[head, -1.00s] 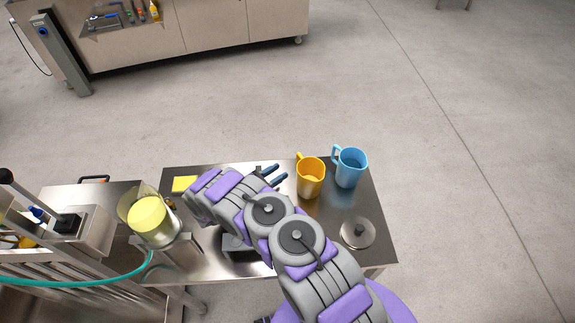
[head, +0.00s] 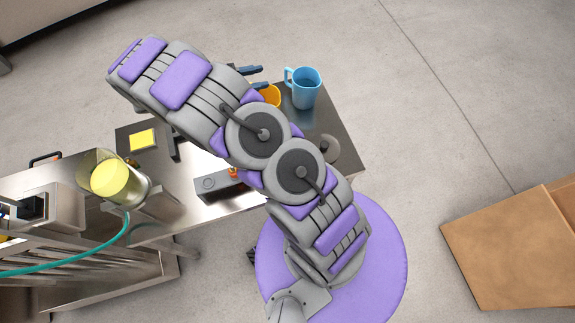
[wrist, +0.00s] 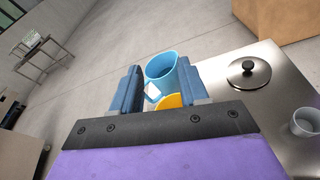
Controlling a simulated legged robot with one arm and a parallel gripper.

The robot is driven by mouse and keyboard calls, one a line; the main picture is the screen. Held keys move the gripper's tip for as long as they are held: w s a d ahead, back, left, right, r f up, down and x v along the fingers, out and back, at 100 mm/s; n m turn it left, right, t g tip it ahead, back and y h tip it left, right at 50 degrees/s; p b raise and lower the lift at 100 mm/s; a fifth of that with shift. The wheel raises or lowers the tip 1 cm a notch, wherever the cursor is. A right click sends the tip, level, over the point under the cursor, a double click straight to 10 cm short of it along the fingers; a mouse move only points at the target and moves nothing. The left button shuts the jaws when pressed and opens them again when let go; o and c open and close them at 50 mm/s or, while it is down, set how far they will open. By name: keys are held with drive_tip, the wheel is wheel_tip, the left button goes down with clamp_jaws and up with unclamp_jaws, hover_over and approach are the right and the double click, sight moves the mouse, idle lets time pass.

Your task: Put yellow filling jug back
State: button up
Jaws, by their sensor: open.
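The yellow jug (head: 270,93) stands on the steel table beside the blue jug (head: 304,88), mostly hidden behind my arm and gripper in the head view. In the wrist view, part of the yellow jug (wrist: 171,101) shows low between the fingers, in front of the blue jug (wrist: 161,70). My gripper (head: 256,78) is open, its fingers pointing right close to the yellow jug. In the wrist view its two blue fingers (wrist: 157,74) are spread apart. I cannot tell whether they touch the jug.
A round lid with a black knob (wrist: 249,73) lies on the steel table (head: 196,205). A clear hopper with yellow filling (head: 112,178) stands at the left. A dark scale with a yellow square (head: 142,139) is nearby. A brown box (head: 520,245) is at the right.

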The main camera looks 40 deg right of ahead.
drive_tip(key=s+r+m+g+y, duration=0.1)
drive_tip(key=s+r+m+y, duration=0.4)
drive_tip(key=s, duration=0.4)
drive_tip(key=s+r+m+g+y, duration=0.2)
drive_tip(key=s+r+m, duration=0.1)
drive_tip(key=s+r, duration=0.5)
drive_tip(key=s+a+r+m+t+y, duration=0.1)
drive_tip(key=s+a+m+t+y, duration=0.1)
drive_tip(key=s+a+y, duration=0.2)
drive_tip(key=s+a+r+m+t+y, duration=0.1)
drive_tip(key=s+a+y, duration=0.3)
drive_tip(key=s+a, duration=0.4)
drive_tip(key=s+m, duration=0.1)
drive_tip(key=s, duration=0.4)
drive_tip(key=shift+a+m+t, duration=0.25)
drive_tip(key=shift+m+t, duration=0.05)
drive_tip(key=shift+t, duration=0.1)
drive_tip(key=shift+d, duration=0.1)
